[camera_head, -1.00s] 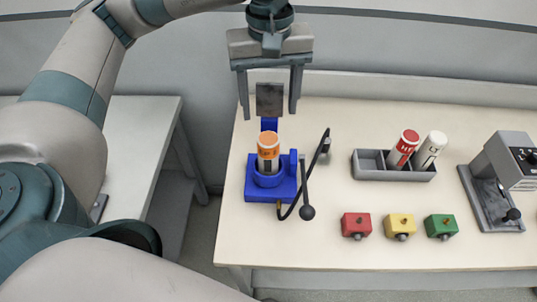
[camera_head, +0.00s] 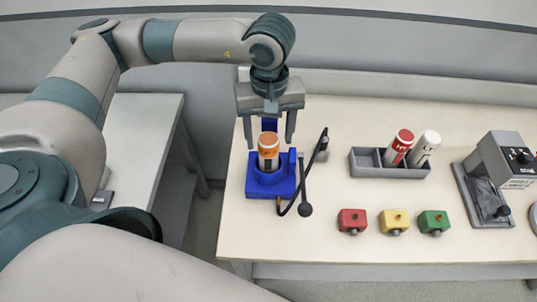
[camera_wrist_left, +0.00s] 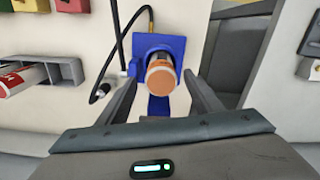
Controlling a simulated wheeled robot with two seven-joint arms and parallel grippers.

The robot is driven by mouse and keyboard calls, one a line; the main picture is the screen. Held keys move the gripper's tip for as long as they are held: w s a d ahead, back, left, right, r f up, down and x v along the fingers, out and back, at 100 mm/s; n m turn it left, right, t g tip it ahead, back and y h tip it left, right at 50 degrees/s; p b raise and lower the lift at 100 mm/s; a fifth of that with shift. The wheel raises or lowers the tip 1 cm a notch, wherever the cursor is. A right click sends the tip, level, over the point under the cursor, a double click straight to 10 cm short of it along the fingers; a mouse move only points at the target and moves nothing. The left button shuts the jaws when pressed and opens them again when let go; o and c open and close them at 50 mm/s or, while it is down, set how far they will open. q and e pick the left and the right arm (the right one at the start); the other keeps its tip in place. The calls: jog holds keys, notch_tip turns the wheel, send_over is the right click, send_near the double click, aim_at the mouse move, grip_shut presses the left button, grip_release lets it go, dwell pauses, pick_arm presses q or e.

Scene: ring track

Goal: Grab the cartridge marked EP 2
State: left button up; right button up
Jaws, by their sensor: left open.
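An orange-capped cartridge (camera_head: 268,149) stands upright in the blue holder (camera_head: 285,184). A red cartridge (camera_head: 398,147) and a white cartridge (camera_head: 424,148) lean in the grey rack (camera_head: 390,171). The markings are too small to read, so I cannot tell which one says EP 2. My left gripper (camera_head: 270,144) is open, pointing down over the blue holder, with its fingers to either side of the orange cap. In the left wrist view the orange-capped cartridge (camera_wrist_left: 160,76) shows between the open fingers (camera_wrist_left: 161,82), with no clear contact. My right gripper is not in view.
A black lever with a ball knob (camera_head: 305,209) and a black cable stand right of the blue holder. Red (camera_head: 352,221), yellow (camera_head: 394,222) and green (camera_head: 433,222) boxes sit near the front edge. A grey machine (camera_head: 500,160) stands at the right.

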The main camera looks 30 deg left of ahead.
aim_at(268, 157)
pick_arm(q)
jog(key=shift+a+f+p, duration=0.1)
jog(key=shift+f+p, duration=0.9)
jog(key=shift+p, duration=0.15)
notch_tip(268, 157, down, 2)
jog(key=shift+f+p, duration=0.1)
jog(key=shift+p, duration=0.4)
jog(key=shift+f, duration=0.5)
jog(key=c, duration=1.2)
